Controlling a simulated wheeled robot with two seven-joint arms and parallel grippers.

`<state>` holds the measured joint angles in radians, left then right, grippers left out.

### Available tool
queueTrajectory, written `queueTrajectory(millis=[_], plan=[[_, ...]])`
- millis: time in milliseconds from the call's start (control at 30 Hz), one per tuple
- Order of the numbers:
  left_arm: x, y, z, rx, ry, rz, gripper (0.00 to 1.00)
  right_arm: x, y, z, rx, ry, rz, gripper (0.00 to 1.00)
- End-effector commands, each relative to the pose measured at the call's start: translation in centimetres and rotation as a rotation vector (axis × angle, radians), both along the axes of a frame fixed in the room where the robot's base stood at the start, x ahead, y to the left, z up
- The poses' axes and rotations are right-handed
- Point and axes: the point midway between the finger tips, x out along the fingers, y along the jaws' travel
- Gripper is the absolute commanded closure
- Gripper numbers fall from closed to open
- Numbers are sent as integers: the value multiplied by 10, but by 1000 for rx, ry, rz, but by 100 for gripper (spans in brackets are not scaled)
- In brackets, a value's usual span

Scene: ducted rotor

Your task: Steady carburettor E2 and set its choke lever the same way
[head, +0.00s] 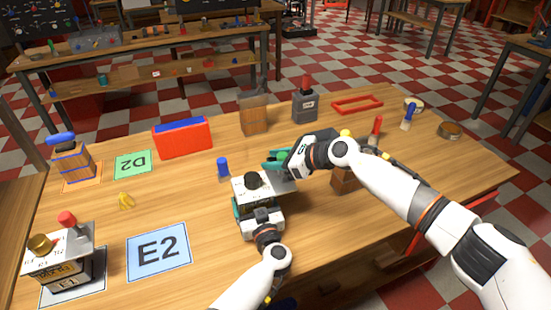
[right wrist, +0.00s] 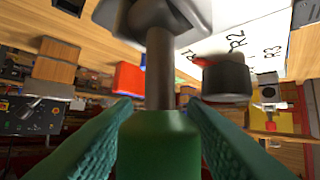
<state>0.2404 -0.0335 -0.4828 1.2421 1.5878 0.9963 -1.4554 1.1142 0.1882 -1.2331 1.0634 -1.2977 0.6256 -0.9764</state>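A carburettor (head: 237,186) with a white top plate and black dial (head: 252,180) stands mid-table, off the blue E2 mat (head: 158,251). In the right wrist view the dial's red pointer (right wrist: 206,62) lies near R1. My left gripper (head: 258,212) is at its near side with teal fingers against the body; the far finger is mostly hidden. My right gripper (head: 278,160) has its fingers on both sides of the green lever knob (right wrist: 158,145), which looks gripped. The lever's grey shaft (right wrist: 160,70) runs to the body. Carburettor E1 (head: 62,262), with a red lever knob (head: 67,218), stands at the left.
A blue peg (head: 223,167) stands just behind the carburettor. A red box (head: 182,138), a wooden block (head: 254,116) and a grey unit (head: 305,106) are farther back. A brown block (head: 344,182) sits under my right arm. The table between the E2 mat and the carburettor is clear.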

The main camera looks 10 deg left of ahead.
Motion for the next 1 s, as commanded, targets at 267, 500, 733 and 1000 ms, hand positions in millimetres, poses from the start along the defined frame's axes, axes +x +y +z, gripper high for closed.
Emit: queueTrajectory(millis=[267,500,733,1000], plan=[[0,0,-1,-1,0,-1,45,0,0,0,2,2,0,52],[0,0,-1,-3,1,0,45,-4,-16,8,1,-1,-1,52],[0,0,-1,-4,0,0,45,-17,-58,28,-1,-1,-1,52],[0,0,-1,-4,0,0,45,-29,-96,47,1,1,-1,52]])
